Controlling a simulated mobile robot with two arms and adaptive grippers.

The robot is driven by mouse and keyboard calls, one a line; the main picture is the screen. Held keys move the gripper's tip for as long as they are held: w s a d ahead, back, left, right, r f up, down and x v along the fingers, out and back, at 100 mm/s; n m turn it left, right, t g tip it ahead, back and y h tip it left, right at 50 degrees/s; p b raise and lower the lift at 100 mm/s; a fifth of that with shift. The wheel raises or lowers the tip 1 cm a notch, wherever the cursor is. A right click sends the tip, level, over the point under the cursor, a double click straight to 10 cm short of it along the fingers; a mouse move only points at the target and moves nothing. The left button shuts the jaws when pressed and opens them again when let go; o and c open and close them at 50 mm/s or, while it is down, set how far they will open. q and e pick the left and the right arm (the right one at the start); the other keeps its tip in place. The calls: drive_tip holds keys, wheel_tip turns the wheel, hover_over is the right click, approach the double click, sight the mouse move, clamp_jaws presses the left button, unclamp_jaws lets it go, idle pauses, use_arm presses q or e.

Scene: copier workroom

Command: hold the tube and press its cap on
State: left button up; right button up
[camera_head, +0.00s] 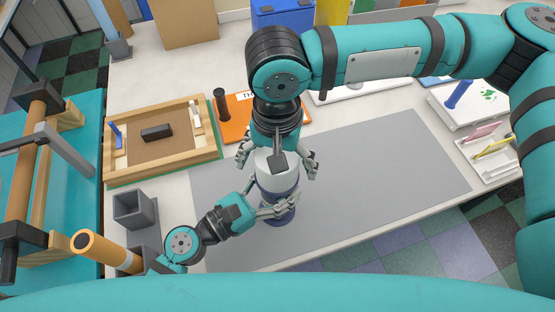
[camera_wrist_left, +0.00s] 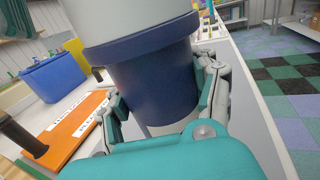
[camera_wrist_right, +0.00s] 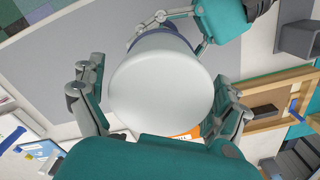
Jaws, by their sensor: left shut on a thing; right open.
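The dark blue tube (camera_head: 283,216) stands upright over the grey mat. My left gripper (camera_head: 277,207) is shut around it from the left; the left wrist view shows the blue wall (camera_wrist_left: 158,88) between its fingers (camera_wrist_left: 165,110). The pale grey-white cap (camera_head: 266,160) sits at the top of the tube; it also shows in the right wrist view (camera_wrist_right: 160,95). I cannot tell whether it is fully seated. My right gripper (camera_head: 278,168) points down from above, open, its fingers spread on either side of the cap. The right palm hides part of the cap.
The grey mat (camera_head: 400,170) is clear to the right. A wooden tray (camera_head: 180,140) and an orange board (camera_head: 236,130) lie behind on the left. Grey square holders (camera_head: 132,207) stand at the left edge. A white rack (camera_head: 490,150) is far right.

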wheel_tip(320, 180, up, 12)
drive_tip(key=shift+f, duration=0.2)
use_arm(q)
drive_tip(key=o, duration=1.8)
drive_tip(key=shift+o, duration=0.2)
drive_tip(key=v, duration=0.7)
drive_tip(key=shift+s+a, duration=0.2)
